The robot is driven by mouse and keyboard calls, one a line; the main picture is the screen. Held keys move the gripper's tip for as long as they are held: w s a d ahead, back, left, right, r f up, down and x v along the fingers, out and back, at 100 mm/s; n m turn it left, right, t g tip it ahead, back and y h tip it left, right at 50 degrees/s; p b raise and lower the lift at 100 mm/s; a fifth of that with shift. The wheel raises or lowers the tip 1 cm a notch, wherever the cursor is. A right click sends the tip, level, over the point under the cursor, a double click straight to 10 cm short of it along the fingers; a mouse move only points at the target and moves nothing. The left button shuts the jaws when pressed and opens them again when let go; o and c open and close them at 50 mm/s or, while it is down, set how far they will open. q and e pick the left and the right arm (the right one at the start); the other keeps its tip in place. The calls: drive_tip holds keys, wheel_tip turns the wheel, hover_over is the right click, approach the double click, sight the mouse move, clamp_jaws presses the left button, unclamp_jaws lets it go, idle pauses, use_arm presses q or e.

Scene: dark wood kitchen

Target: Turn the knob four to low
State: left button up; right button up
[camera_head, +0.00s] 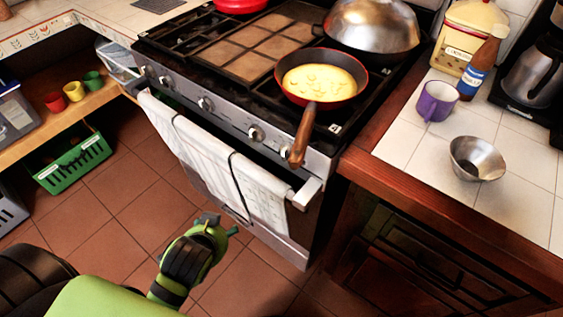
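The stove's slanted steel front panel (228,116) carries a row of several round knobs. From the left they are a first knob (147,71), a second knob (165,81), a third knob (205,104), a fourth knob (255,133) and, at the right end, another knob (287,153) partly behind the pan handle. Their settings are too small to read. My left gripper (217,223) is low in front of the oven door, below the knobs and apart from them. Its fingers are too small and turned to tell open from shut. My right gripper is not in view.
A frying pan (283,85) with yellow food sits on the stove, its wooden handle (303,135) jutting over the panel's right end. A white towel (225,165) hangs on the oven handle. The wooden counter (440,205) stands at right. Floor before the stove is clear.

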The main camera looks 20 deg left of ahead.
sight(283, 157)
use_arm(q)
drive_tip(key=w+a+r+m+t+y, duration=0.2)
drive_tip(key=w+a+r+m+t, duration=0.1)
drive_tip(key=w+r+m+t, duration=0.85)
drive_tip(key=w+d+m+h, duration=0.1)
drive_tip(key=d+m+h, duration=0.2)
drive_tip(key=m, duration=0.5)
drive_tip(key=w+d+m+h+p, duration=0.1)
drive_tip(key=w+d+m+h, duration=0.1)
drive_tip(key=d+m+h, duration=0.2)
drive_tip(key=w+d+m+g+h+p, duration=0.1)
drive_tip(key=d+m, duration=0.4)
drive_tip(key=m, duration=0.6)
drive_tip(key=shift+w+d+f+m+h, duration=0.15)
drive_tip(key=shift+w+m+h, duration=0.1)
drive_tip(key=shift+h, duration=0.35)
drive_tip(key=shift+w+d+f+m+h, duration=0.1)
drive_tip(key=shift+w+d+f+h, duration=0.1)
drive_tip(key=shift+h, duration=0.4)
drive_tip(key=shift+w+d+p, duration=0.2)
drive_tip(key=shift+w+p, duration=0.15)
drive_tip(key=shift+w, duration=0.25)
drive_tip(key=shift+f, duration=0.1)
drive_tip(key=c, duration=1.1)
